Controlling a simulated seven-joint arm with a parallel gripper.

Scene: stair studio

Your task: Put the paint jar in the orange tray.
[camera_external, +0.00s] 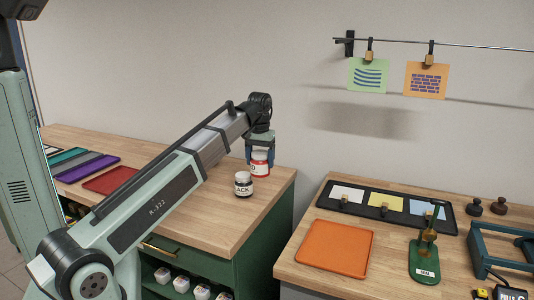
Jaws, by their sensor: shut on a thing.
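My gripper (259,153) is above the right end of the left counter, pointing down. It is shut on a paint jar with a red label (260,164) and a pale lid. A second jar, with a white label reading BLACK and a dark body (243,184), stands upright on the counter just left of and in front of the held jar. I cannot tell whether the held jar is clear of the counter. The orange tray (333,248) lies flat and empty on the right counter.
A gap separates the left counter (217,215) from the right counter (390,245). Behind the orange tray is a black tray with cards (387,208). A green stand (424,258) is to its right. Red, purple and teal trays (110,180) lie at the far left.

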